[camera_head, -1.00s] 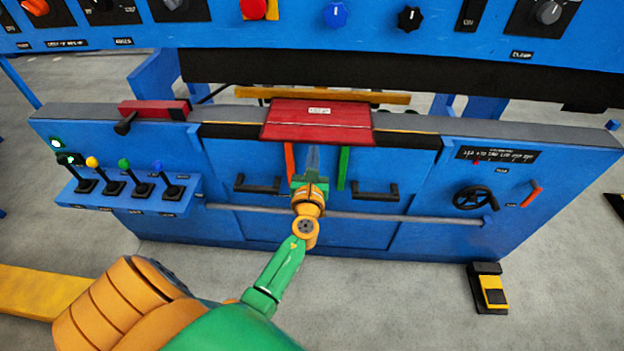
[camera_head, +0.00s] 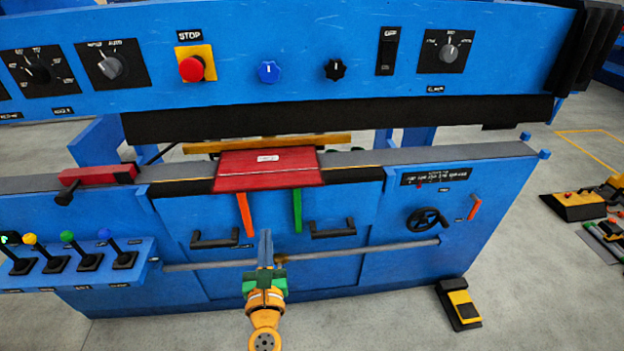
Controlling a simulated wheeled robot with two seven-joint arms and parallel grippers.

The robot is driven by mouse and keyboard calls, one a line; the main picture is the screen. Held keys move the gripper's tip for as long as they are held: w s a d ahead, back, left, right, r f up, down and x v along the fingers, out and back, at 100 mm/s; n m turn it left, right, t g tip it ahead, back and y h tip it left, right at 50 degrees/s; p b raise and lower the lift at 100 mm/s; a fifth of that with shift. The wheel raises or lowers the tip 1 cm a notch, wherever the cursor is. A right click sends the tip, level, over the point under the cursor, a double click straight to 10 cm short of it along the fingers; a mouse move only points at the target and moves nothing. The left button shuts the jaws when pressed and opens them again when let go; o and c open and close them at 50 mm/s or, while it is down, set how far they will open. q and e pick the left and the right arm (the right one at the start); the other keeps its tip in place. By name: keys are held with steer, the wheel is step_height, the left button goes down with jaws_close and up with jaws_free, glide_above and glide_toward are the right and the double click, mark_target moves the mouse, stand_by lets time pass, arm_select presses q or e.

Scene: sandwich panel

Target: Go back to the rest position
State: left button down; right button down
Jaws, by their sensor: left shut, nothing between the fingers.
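My left gripper (camera_head: 266,245) is at the lower middle of the head view, its grey fingers shut and pointing up the picture toward the machine. It holds nothing. Its green and orange wrist shows below it, down to the bottom edge. The fingers appear in front of the blue front panel (camera_head: 340,265), below a red plate (camera_head: 268,170) and between an orange strip (camera_head: 244,214) and a green strip (camera_head: 297,210). I cannot tell how far they are from the panel. My right gripper is not in view.
A black handle (camera_head: 214,240) and another black handle (camera_head: 332,229) flank my fingers. A grey rail (camera_head: 380,247) crosses the panel. Levers (camera_head: 75,250) stand on a shelf at left. A yellow-black pedal (camera_head: 461,304) is on the floor (camera_head: 390,325), which is clear around it.

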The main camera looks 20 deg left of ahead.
arm_select(q)
steer(key=s+d+f+n+g+h+p, duration=0.2)
steer(key=f+n+h, duration=0.1)
steer(key=f, duration=0.4)
steer(key=s+d+f+n+g+h+p, duration=0.1)
steer(key=d+f+n+g+h, duration=0.15)
steer(key=f, duration=0.45)
steer(key=s+d+f+n+g+h+p, duration=0.1)
steer(key=s+d+f+n+g+p, duration=0.15)
steer(key=s+f+n, duration=0.3)
steer(key=s+d+f+n+g+h+p, duration=0.1)
steer(key=s+f+n+g+h, duration=0.2)
steer(key=s+f, duration=0.35)
steer(key=s+f+n+g, duration=0.2)
steer(key=s+n, duration=0.4)
steer(key=s, duration=0.2)
steer(key=s+f+n+g+p, duration=0.1)
steer(key=s+f+n+g, duration=0.1)
steer(key=s+n, duration=0.5)
steer(key=shift+s+f+g, duration=0.25)
steer(key=shift+s+g, duration=0.05)
steer(key=shift+s, duration=0.75)
